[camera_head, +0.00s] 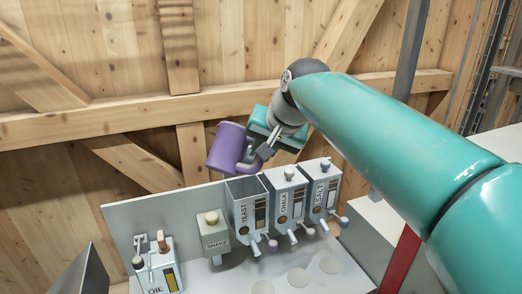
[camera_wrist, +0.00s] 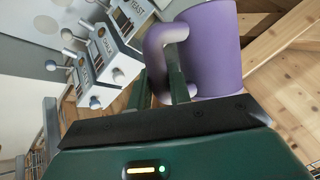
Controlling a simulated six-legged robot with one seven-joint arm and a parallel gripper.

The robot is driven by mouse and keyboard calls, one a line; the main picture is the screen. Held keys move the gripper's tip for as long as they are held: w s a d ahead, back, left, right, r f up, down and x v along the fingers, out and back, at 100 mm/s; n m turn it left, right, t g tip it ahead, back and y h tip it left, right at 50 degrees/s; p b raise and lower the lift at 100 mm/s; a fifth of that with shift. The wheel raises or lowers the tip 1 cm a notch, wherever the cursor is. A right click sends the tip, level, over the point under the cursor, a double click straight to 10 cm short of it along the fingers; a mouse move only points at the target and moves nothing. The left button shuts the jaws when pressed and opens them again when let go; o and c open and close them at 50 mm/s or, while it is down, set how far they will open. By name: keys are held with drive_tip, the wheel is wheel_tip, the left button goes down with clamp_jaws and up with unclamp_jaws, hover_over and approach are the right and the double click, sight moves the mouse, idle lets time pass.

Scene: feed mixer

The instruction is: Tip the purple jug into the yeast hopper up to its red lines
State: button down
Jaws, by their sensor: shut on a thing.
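The purple jug (camera_head: 227,148) is in the air just above the yeast hopper in the head view, tilted, with its lower edge close to the hopper's top. My gripper (camera_head: 265,148) is shut on the jug's handle. In the wrist view the jug (camera_wrist: 212,45) fills the upper middle, and my gripper's fingers (camera_wrist: 165,85) close on its handle. The yeast hopper (camera_head: 246,212), a grey box labelled YEAST, looks open at the top. Its window shows on its front, but red lines are too small to make out. The jug's contents are hidden.
The chalk hopper (camera_head: 287,197) and another lidded hopper (camera_head: 322,190) stand right of the yeast hopper. The shake box (camera_head: 213,236) and the oil unit (camera_head: 157,268) stand to its left. A grey back panel (camera_head: 135,220) runs behind them.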

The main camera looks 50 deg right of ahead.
drive_tip(key=shift+w+d, duration=0.1)
drive_tip(key=shift+d, duration=0.45)
drive_tip(key=shift+w+d+f+m+y, duration=0.1)
drive_tip(key=shift+f+m+y, duration=0.1)
drive_tip(key=shift+y, duration=0.4)
drive_tip(key=shift+w+d+f+m+y, duration=0.1)
drive_tip(key=shift+f+m+y, duration=0.1)
drive_tip(key=shift+y, duration=0.4)
drive_tip(key=shift+w+d+f+m+g+y, duration=0.1)
drive_tip(key=shift+d+f+m+g+y, duration=0.3)
drive_tip(key=shift+y, duration=0.95)
drive_tip(key=shift+d+f+m+g+y, duration=0.2)
drive_tip(key=shift+d+f+m+y, duration=0.25)
drive_tip(key=shift+y, duration=0.85)
drive_tip(key=shift+w+d+f+m+g+y, duration=0.1)
drive_tip(key=shift+d+f+m+g+y, duration=0.3)
drive_tip(key=shift+y, duration=0.95)
drive_tip(key=shift+s, duration=0.15)
